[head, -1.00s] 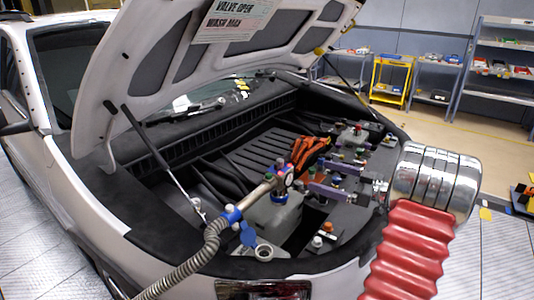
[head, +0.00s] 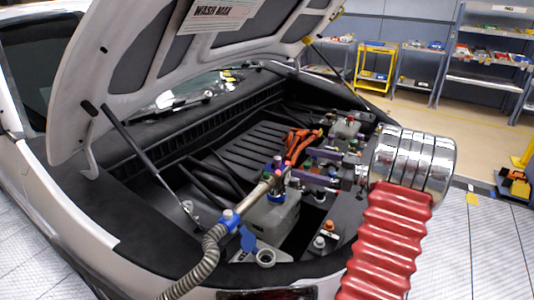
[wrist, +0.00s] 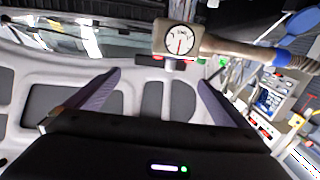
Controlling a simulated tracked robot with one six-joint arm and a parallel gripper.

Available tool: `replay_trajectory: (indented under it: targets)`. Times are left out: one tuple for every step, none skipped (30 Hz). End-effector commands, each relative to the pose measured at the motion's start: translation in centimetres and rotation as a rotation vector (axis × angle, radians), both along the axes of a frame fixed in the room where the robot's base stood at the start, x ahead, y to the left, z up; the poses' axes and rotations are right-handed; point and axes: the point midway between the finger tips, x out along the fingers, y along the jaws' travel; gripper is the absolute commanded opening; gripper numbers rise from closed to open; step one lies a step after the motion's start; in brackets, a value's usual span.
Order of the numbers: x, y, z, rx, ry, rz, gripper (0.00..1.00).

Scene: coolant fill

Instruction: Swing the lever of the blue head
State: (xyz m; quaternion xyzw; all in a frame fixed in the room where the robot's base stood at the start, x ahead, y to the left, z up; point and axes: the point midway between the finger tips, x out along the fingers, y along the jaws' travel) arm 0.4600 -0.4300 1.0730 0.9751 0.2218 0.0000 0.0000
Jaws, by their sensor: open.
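In the wrist view the pipe's end carries a round white gauge (wrist: 180,40) with a red needle. I cannot clearly make out the lever. My gripper (head: 304,170) is just right of the head, its purple fingers spread. In the wrist view my gripper (wrist: 160,77) is open and empty, with the gauge beyond and above the gap between its fingertips. I see no contact.
A ribbed grey hose (head: 205,260) runs down from a blue collar (head: 230,218). A blue paddle-shaped part (head: 248,239) is beside an open round filler neck (head: 265,257). The raised hood (head: 150,60) overhangs the bay. Orange cables (head: 302,138) lie behind the head.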

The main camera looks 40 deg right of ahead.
Motion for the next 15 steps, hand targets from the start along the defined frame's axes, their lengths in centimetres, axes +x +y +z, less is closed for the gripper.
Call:
replay_trajectory:
  targets:
    - [0.0,0.0,0.0,0.000,0.000,0.001,1.00]
    - [0.0,0.0,0.0,0.000,0.000,0.001,1.00]
    - [0.1,0.0,0.0,0.000,0.000,0.001,1.00]
    - [0.1,0.1,0.0,0.000,0.000,0.001,1.00]
    - [0.1,0.1,0.0,0.000,0.000,0.001,1.00]
    - [0.2,0.1,0.0,0.000,0.000,0.002,1.00]
    - [0.3,0.2,0.0,0.000,0.000,0.002,1.00]
    - [0.5,0.3,0.0,0.000,0.000,0.003,1.00]
    - [0.7,0.4,0.0,0.000,0.000,0.004,1.00]
    - [0.9,0.5,0.0,0.000,0.000,0.004,1.00]
    - [1.2,0.7,0.0,0.000,0.000,0.004,1.00]
    - [1.5,0.8,0.0,0.000,0.001,0.004,1.00]
    - [1.9,1.0,0.0,0.000,0.001,0.004,1.00]
    - [2.3,1.2,0.0,0.000,0.001,0.005,1.00]
    - [2.8,1.5,0.0,0.000,0.000,0.005,1.00]
